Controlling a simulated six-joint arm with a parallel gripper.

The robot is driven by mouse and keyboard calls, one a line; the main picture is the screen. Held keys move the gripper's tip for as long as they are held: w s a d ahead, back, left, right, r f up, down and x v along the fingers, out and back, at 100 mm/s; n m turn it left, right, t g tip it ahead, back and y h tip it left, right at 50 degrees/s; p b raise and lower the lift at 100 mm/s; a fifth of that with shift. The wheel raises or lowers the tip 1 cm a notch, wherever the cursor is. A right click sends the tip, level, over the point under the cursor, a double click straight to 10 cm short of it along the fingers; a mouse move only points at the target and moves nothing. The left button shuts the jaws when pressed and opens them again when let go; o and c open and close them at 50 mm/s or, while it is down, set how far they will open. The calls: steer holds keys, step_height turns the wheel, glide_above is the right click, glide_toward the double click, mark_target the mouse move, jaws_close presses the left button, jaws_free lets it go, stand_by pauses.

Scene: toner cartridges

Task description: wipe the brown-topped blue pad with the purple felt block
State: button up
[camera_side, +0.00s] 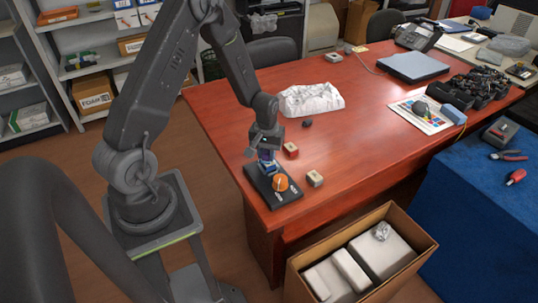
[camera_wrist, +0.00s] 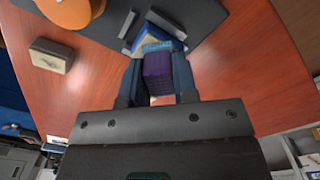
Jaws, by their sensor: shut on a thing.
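My gripper (camera_wrist: 157,65) is shut on the purple felt block (camera_wrist: 157,72), which sits between its two fingers. In the side view my gripper (camera_side: 265,150) points down over the far end of a dark board. The blue pad (camera_wrist: 164,45) lies just beyond the felt in the wrist view, with a tan-brown patch on its top. Part of the pad is hidden by the felt. In the side view the pad (camera_side: 267,168) shows right under the gripper. The felt is at or just over the pad; I cannot tell if they touch.
The dark board (camera_side: 264,193) also bears an orange round piece (camera_side: 280,183) and, by the pad, grey rails (camera_wrist: 128,25). A red block with a pale top (camera_side: 291,150) and a beige block (camera_side: 315,179) stand to the right. An open carton (camera_side: 425,247) stands below the table edge.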

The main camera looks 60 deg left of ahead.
steer(key=shift+a, duration=0.9)
steer(key=shift+r, duration=4.05)
